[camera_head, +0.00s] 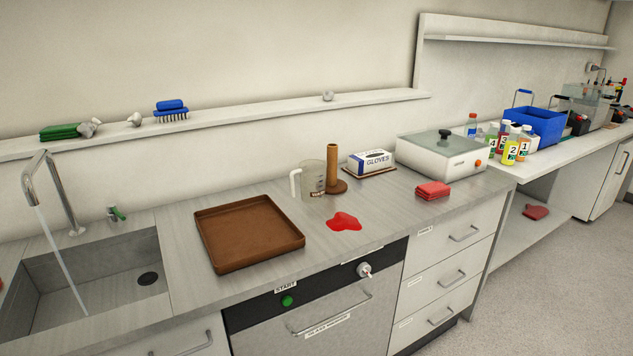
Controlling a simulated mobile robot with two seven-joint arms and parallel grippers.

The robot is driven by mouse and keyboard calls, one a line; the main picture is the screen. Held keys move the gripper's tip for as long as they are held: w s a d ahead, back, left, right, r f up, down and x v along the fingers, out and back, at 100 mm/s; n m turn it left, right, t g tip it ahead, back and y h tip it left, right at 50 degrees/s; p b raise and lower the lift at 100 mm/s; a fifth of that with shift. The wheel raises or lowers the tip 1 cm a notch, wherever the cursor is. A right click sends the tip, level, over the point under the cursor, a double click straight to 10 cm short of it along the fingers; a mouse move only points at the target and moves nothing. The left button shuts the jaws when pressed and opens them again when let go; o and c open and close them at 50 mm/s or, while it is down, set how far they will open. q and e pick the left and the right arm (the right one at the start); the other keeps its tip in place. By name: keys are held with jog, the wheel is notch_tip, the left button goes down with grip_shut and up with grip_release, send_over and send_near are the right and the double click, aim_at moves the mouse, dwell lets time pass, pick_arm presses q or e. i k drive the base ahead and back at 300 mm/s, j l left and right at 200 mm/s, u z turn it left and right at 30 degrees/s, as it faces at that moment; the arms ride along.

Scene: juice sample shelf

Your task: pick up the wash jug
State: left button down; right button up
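The wash jug (313,179) is a clear, greyish jug with a white handle on its left side and a dark label low on its front. It stands upright on the grey counter (385,215), behind the red spill and left of a brown upright post on a round base. The post's foot partly overlaps the jug's right side in the view. Neither of my grippers is in view.
A brown tray (248,232) lies left of the jug, and a red puddle (344,222) is in front. A glove box (371,162), a red cloth (432,190) and a white device (443,153) stand to the right. The sink (90,280) has running water.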

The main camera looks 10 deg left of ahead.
aim_at(313, 173)
jog(key=i+l+u, duration=0.3)
jog(key=i+l, duration=0.15)
jog(key=l, duration=0.2)
jog(key=i+l+u, duration=0.3)
jog(key=l, duration=0.4)
jog(key=i, duration=0.1)
